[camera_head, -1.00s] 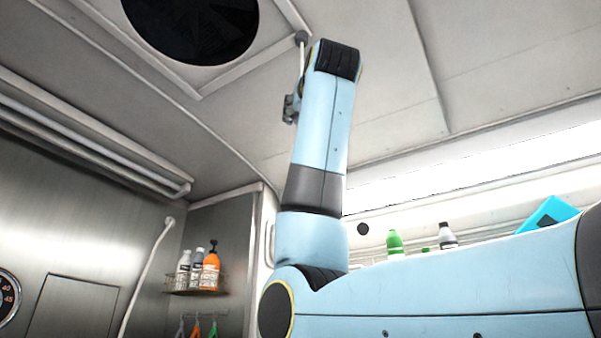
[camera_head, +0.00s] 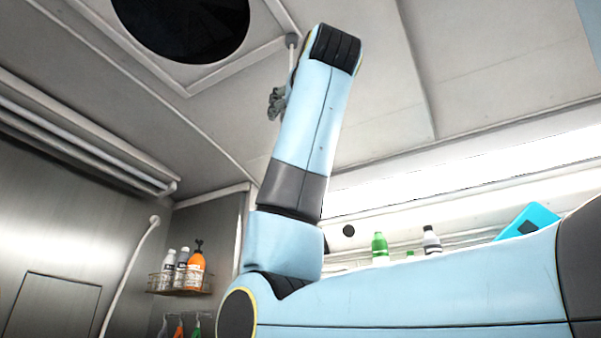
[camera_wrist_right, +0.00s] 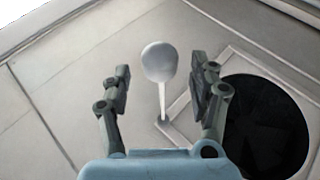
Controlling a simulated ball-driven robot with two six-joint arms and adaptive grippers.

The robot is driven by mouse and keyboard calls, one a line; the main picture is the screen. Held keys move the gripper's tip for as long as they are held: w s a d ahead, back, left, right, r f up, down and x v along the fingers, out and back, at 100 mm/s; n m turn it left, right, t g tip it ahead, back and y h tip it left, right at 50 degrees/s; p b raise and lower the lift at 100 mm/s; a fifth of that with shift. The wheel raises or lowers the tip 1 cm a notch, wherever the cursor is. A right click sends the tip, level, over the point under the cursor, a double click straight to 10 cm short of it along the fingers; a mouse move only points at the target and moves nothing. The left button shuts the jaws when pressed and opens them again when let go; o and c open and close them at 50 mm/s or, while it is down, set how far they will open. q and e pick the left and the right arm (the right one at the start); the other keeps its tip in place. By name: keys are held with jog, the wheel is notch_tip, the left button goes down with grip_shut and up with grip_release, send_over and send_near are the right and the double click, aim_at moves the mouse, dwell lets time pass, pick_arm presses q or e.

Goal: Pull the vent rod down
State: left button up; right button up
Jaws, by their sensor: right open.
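The vent rod (camera_head: 291,51) hangs from the ceiling beside the round dark vent (camera_head: 185,20); its lower part is hidden behind my right arm in the head view. In the right wrist view the rod (camera_wrist_right: 162,102) is thin and pale and ends in a rounded grey knob (camera_wrist_right: 159,62). My right gripper (camera_wrist_right: 164,76) is open, with a finger on each side of the knob and visible gaps to both. In the head view only a small part of the right gripper (camera_head: 277,101) shows past the arm. My left gripper is not in view.
A wire shelf (camera_head: 180,291) with several bottles is on the wall at lower left. A green bottle (camera_head: 380,247), a grey bottle (camera_head: 431,240) and a cyan object (camera_head: 527,221) stand behind my right arm. A long fixture (camera_head: 85,135) runs along the upper left wall.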

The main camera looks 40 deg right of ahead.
jog(key=v, duration=0.8)
